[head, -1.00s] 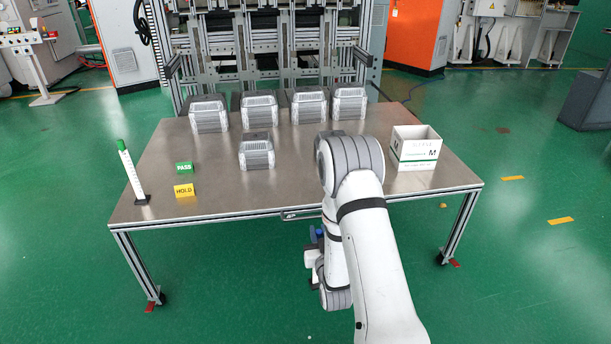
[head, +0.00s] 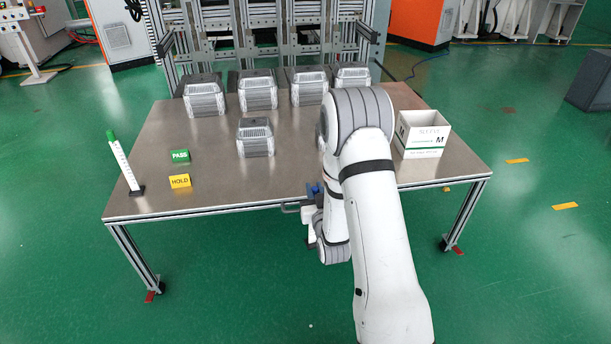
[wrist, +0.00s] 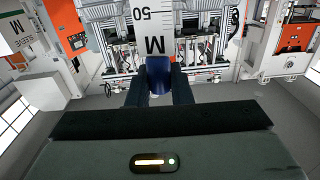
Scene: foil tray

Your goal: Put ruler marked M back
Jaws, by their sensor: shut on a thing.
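In the wrist view my gripper (wrist: 159,88) is shut on the blue handle (wrist: 159,73) of a white ruler (wrist: 153,18). The ruler bears a black M and the number 50, and it extends past the top edge of the picture. In the head view the forearm hides most of the gripper, and the ruler cannot be made out there. A white box (head: 422,152) with an M and a green stripe stands open at the table's right side. Another white ruler (head: 121,164) with a green top stands tilted in a dark base at the table's left.
Several foil-tray stacks line the metal table's (head: 215,180) back edge, and one more stack (head: 255,137) stands near its middle. A green PASS sign (head: 180,156) and a yellow HOLD sign (head: 180,181) stand at the left. The front middle of the table is clear.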

